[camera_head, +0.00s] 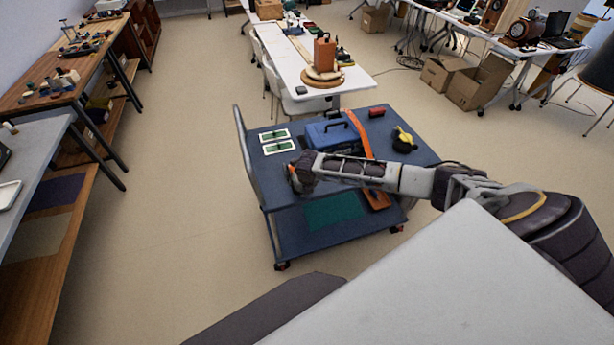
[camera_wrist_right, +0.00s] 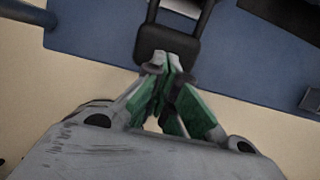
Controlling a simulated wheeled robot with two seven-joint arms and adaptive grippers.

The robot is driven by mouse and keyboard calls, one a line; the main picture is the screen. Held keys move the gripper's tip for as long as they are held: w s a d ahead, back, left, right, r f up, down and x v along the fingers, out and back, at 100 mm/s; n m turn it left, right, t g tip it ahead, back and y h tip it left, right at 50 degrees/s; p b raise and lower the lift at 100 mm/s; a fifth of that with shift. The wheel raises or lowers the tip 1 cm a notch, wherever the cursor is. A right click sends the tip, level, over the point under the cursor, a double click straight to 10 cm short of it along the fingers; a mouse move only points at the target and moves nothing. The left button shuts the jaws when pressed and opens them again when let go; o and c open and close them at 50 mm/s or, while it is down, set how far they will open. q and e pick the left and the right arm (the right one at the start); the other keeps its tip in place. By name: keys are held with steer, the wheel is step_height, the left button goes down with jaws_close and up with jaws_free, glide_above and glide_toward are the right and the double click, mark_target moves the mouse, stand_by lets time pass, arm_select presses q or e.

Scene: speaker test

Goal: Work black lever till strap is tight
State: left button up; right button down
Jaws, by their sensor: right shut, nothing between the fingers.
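The orange strap (camera_head: 359,132) runs over the blue case (camera_head: 326,134) on the blue cart. My right arm reaches across the cart from the right, and the right gripper (camera_head: 296,178) is at its near left part. In the right wrist view, the right gripper (camera_wrist_right: 166,68) is shut, its green-padded fingers together with nothing between them. The fingertips are at the near edge of a black lever (camera_wrist_right: 168,40) with a frame-like upper part; I cannot tell whether they touch. The lever is not discernible in the head view. My left gripper is not in view.
The cart's top (camera_head: 262,182) also holds two white-and-green cards (camera_head: 277,147), a yellow-and-black item (camera_head: 404,139) and a red item (camera_head: 377,112). The cart's handle (camera_head: 243,150) rises at its left. A white table (camera_head: 300,72) stands behind. Floor is free left of the cart.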

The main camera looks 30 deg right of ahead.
steer(key=d+p+v, duration=0.1)
steer(key=v, duration=1.1)
steer(key=shift+s+a+r+p, duration=0.25)
steer(key=shift+s+a+p, duration=0.15)
steer(key=shift+a, duration=0.05)
stand_by(1.0)
